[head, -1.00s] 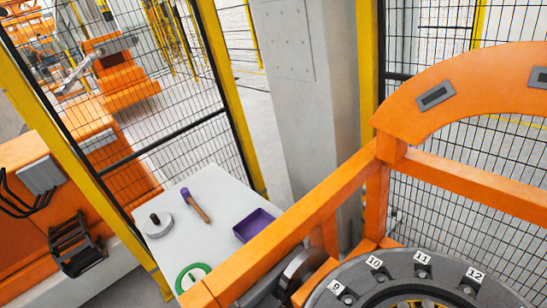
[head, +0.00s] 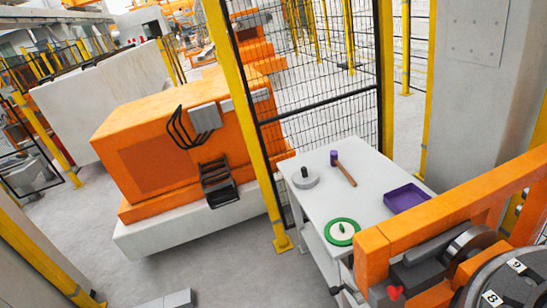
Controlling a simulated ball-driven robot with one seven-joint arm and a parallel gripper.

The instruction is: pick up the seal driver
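A grey disc with a short black upright handle (head: 305,179), which looks like the seal driver, stands on the white table (head: 358,205). It is near the table's far left edge. A mallet (head: 344,170) with a purple head and a wooden handle lies just to its right, apart from it. A green ring with a pale middle (head: 342,232) lies nearer, at the table's front left. My gripper is not in view.
A purple tray (head: 407,198) is at the table's right side. An orange frame (head: 450,207) with a numbered wheel part (head: 507,284) blocks the right front. Yellow-posted mesh fence (head: 330,100) stands behind the table. Open grey floor (head: 200,260) lies left of it.

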